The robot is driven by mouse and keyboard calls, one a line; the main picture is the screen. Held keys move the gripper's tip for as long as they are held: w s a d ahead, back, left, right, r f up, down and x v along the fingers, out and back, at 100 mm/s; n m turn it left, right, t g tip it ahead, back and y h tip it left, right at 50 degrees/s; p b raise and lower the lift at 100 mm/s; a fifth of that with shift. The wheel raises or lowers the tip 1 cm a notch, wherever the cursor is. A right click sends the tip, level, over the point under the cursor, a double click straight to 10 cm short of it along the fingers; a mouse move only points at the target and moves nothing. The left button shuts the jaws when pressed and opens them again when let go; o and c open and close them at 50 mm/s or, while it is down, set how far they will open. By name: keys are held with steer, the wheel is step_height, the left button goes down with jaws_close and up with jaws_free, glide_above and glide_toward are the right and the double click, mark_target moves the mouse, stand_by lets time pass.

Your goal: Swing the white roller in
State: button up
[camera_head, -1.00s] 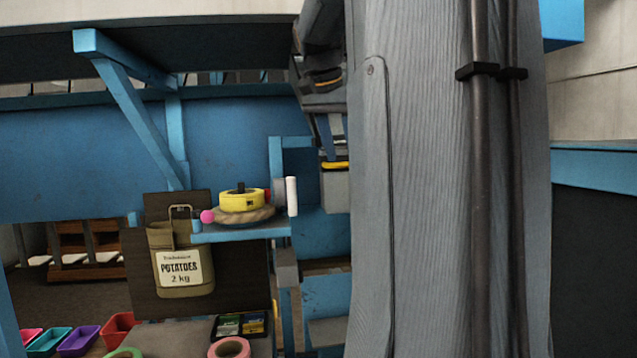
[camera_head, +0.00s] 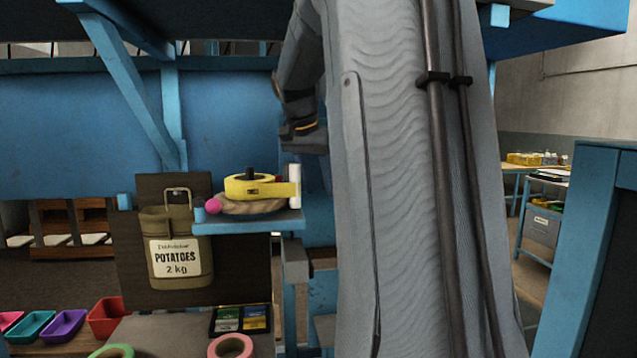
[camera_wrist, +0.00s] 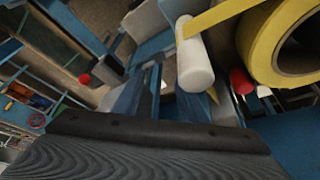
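The white roller (camera_head: 295,186) stands upright at the right end of a small blue shelf (camera_head: 250,223). A yellow tape roll (camera_head: 246,187) lies on a round brown base beside it, and a yellow strip runs from the roll to the roller. The wrist view shows the white roller (camera_wrist: 194,58) close up, with the strip at its upper end and the yellow roll (camera_wrist: 252,45) to its right. My gripper (camera_head: 303,140) is just above the roller in the head view. Its fingers are not clear enough to tell open or shut.
A potato sack (camera_head: 175,250) hangs on a dark board left of the shelf. A pink ball (camera_head: 213,206) is at the shelf's left end. Coloured trays (camera_head: 65,325) stand lower left. Blue beams (camera_head: 120,80) frame the space above.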

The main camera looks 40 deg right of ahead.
steer(key=shift+w+a+r, duration=0.2)
steer(key=shift+w, duration=0.1)
steer(key=c, duration=0.4)
steer(key=shift+s+r, duration=0.2)
steer(key=shift+s, duration=0.3)
steer(key=shift+s+r, duration=0.2)
steer(key=shift+s, duration=0.3)
jaws_close()
steer(key=shift+w+f, duration=0.15)
steer(key=shift+w, duration=0.1)
steer(key=shift+o, duration=2)
jaws_free()
